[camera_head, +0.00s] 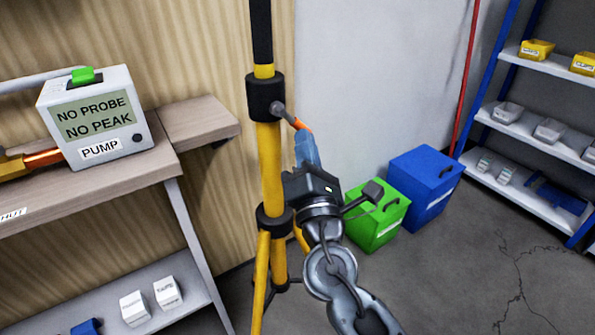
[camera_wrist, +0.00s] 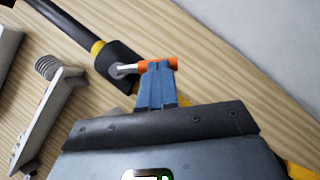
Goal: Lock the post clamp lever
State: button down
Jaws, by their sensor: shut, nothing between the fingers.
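A yellow post (camera_head: 268,160) with a black upper section stands upright in the middle of the head view. Its upper black clamp (camera_head: 265,97) carries a lever with a grey stem and an orange tip (camera_head: 298,123), which slants down to the right. In the wrist view the clamp (camera_wrist: 113,58) and the orange tip (camera_wrist: 170,63) show just beyond my fingers. My gripper (camera_head: 302,138) has blue fingers (camera_wrist: 157,75), closed together and empty. The fingertips overlap the orange tip in view; whether they touch it I cannot tell.
A second black collar (camera_head: 273,218) sits lower on the post. A bench (camera_head: 95,190) with a pump box (camera_head: 98,118) stands left. Green (camera_head: 378,220) and blue bins (camera_head: 424,185) stand behind right, before a shelf rack (camera_head: 545,135). The floor at lower right is clear.

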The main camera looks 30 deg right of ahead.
jog(key=shift+d+r+n+t+y+b, duration=0.35)
jog(key=shift+n+t+y+b, duration=0.2)
jog(key=shift+n+y+b, duration=0.65)
jog(key=shift+d+r+n+t+y+b, duration=0.2)
jog(key=shift+d+n+t+y+b, duration=0.5)
jog(key=shift+n, duration=0.9)
jog(key=shift+d+r+n+t+y+b, duration=0.1)
jog(key=shift+r+n+t+y+b, duration=0.35)
jog(key=shift+n+b, duration=0.85)
jog(key=shift+n+y, duration=0.55)
jog(key=shift+n, duration=0.25)
